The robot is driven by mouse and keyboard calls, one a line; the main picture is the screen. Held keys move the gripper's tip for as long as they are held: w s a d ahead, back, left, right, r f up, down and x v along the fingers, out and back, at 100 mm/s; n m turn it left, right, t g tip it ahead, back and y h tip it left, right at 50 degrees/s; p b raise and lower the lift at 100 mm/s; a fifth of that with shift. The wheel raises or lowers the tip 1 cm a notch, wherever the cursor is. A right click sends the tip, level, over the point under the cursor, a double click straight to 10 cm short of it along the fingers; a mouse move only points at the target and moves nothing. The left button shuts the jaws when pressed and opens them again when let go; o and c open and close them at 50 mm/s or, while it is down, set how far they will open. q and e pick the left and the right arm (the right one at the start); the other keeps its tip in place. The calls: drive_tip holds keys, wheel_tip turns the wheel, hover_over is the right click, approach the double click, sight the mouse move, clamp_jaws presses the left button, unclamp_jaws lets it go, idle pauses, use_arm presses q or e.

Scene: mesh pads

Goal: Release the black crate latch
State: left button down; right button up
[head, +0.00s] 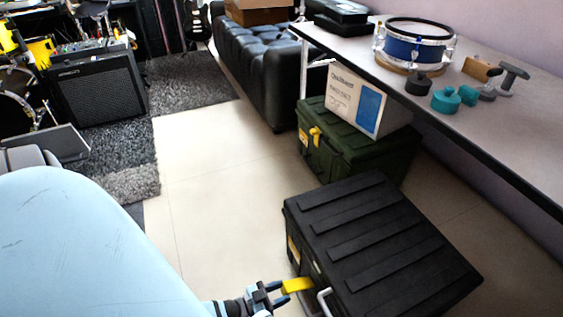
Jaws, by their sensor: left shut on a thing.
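The black crate (385,240) stands on the floor at the lower right, its ribbed lid down. A yellow latch (297,285) sticks out from its left-facing front side, next to a pale handle (325,301). My left gripper (280,289) is at the bottom of the head view, its fingers shut on the outer end of the yellow latch. A second yellow patch (293,248) shows farther along the same front side. The lower part of the crate is cut off by the picture edge. My right gripper is not in view.
A green crate (350,148) with a yellow latch stands behind, a white box (355,100) on it. A table (470,115) with a blue drum (415,45) overhangs at the right. Open floor (220,190) lies left of the crates. A black sofa (260,70) stands at the back.

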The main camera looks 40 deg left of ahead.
use_arm(q)
drive_tip(key=shift+f, duration=0.3)
drive_tip(key=shift+t, duration=0.3)
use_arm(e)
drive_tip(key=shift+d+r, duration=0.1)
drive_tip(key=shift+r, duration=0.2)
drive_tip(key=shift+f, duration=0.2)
use_arm(q)
drive_tip(key=c, duration=0.8)
unclamp_jaws()
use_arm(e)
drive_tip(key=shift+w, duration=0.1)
